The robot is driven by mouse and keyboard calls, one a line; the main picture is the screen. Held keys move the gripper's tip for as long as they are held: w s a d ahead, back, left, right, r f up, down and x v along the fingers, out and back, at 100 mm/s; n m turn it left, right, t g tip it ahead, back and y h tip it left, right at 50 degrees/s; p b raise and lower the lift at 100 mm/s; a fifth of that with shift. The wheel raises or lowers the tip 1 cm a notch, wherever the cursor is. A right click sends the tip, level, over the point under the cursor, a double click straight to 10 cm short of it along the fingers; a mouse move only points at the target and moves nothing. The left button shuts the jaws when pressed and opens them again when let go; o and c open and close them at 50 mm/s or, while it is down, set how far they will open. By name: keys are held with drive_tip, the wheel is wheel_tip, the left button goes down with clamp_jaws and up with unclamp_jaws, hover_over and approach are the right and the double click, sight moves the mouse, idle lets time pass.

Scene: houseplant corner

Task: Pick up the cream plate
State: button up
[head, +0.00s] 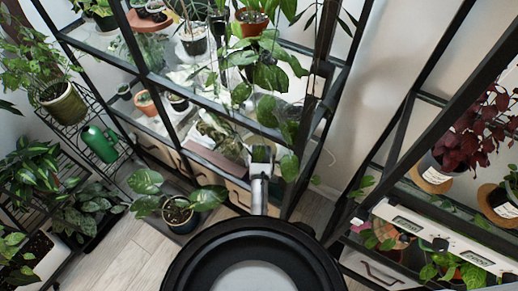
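I cannot make out the cream plate with certainty in the head view. My gripper (261,153) is at the end of my pale arm, in front of the lower shelves of the black shelving unit (152,78). It is small and seen from behind and above. Its fingers are not clear, so I cannot tell whether it is open or shut, and nothing is visibly held. Leaves and shelf bars hide parts of the shelves behind it.
A potted plant (178,212) stands low before the shelving. A green watering can (100,143) is on the wire stand at left. Another black-framed rack (404,135) with a dark red plant (468,135) stands at right. Bare wooden floor (125,258) shows at lower left.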

drive_tip(key=shift+c, duration=0.5)
clamp_jaws()
drive_tip(key=shift+r, duration=0.2)
